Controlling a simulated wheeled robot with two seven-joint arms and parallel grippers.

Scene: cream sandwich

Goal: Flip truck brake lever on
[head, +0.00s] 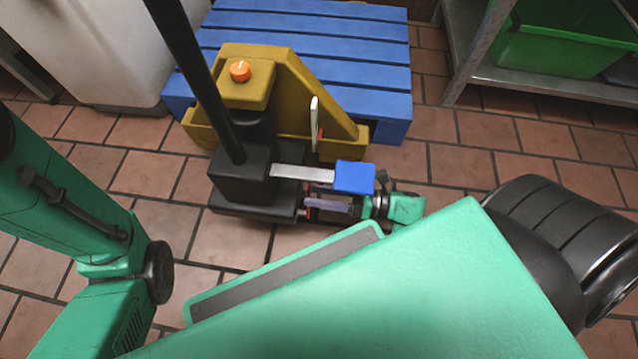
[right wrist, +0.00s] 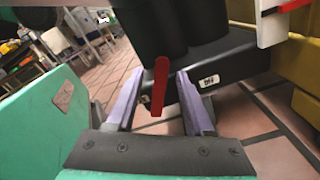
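The pallet truck (head: 244,187) has a black base and an ochre body. A red lever (right wrist: 160,85) hangs from its black part, between the fingers of my right gripper (right wrist: 159,76). The lilac fingers are open, with a gap on each side of the lever. In the head view, my right gripper (head: 328,203) is low beside the black base, partly hidden under a metal bar with a blue end (head: 355,176). I cannot tell for certain which part is the brake lever. My left arm is at the left; its gripper is out of view.
A blue slatted pallet (head: 350,45) lies behind the truck. The truck's black handle shaft (head: 190,60) rises to the upper left. A metal shelf with a green bin (head: 555,52) stands at right, a white container (head: 90,45) at left. Tiled floor is clear left of the truck.

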